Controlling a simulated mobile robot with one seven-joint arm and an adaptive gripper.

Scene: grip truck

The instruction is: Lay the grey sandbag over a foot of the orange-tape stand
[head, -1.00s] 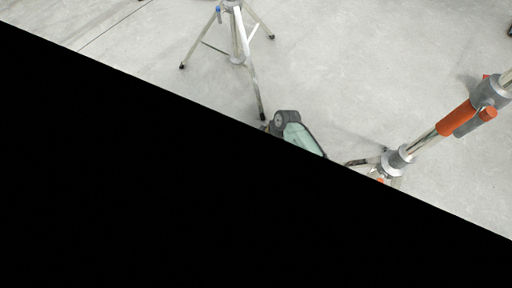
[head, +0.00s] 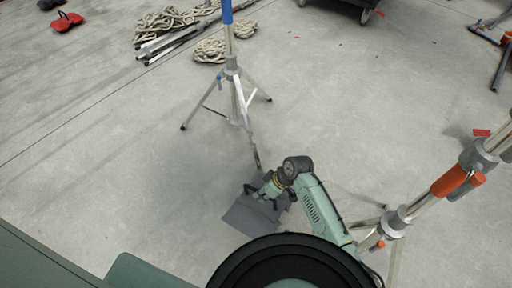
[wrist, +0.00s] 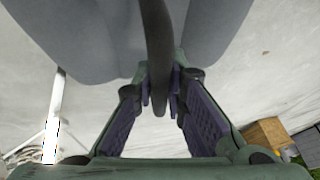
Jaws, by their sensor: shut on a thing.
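The grey sandbag (head: 250,215) hangs under my gripper in the head view, left of the orange-tape stand. My gripper (head: 266,188) is shut on the bag's dark strap (wrist: 157,50), which runs between the fingers in the wrist view. The bag's two grey lobes (wrist: 75,40) fill the top of that view. The orange-tape stand (head: 448,180) is at the right of the head view, apart from the bag. Its legs (head: 368,222) spread at the lower right, partly hidden by my arm.
A blue-tape stand (head: 232,75) stands close behind the bag, one leg reaching towards my gripper. Coiled ropes (head: 165,22) and metal poles lie at the back. A red bag (head: 66,22) lies far left. The left floor is clear. A wooden box (wrist: 268,134) shows in the wrist view.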

